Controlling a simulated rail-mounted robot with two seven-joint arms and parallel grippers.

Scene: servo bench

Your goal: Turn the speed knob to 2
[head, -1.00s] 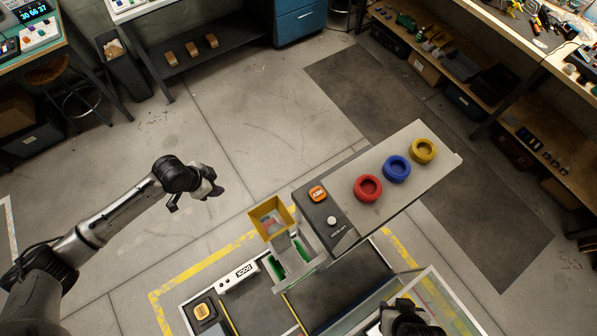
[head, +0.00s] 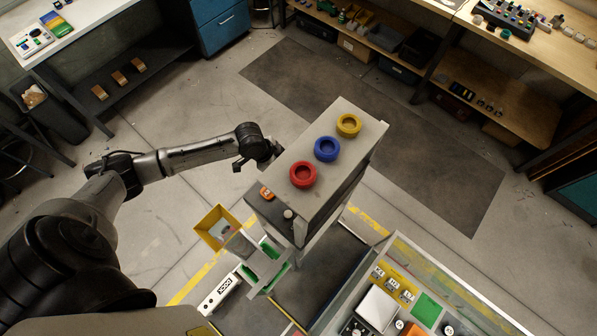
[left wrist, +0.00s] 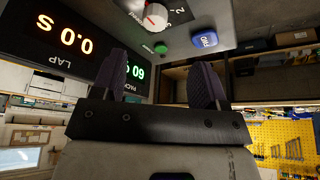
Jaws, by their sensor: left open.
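The speed knob (left wrist: 155,17) shows at the top of the left wrist view, round with white and red parts. It sits on a grey panel (left wrist: 222,17) beside the lettering "Speed" and a 2; its exact setting is hard to read. My left gripper (left wrist: 157,82) is open and empty, with its two dark fingers apart below the knob and not around it. In the head view my left gripper (head: 260,157) is close to the left side of a grey-topped box (head: 345,155). The knob does not show there. My right gripper is out of view.
A green button (left wrist: 161,48) and a blue button (left wrist: 205,40) sit near the knob. Lit displays (left wrist: 62,38) are to the left.

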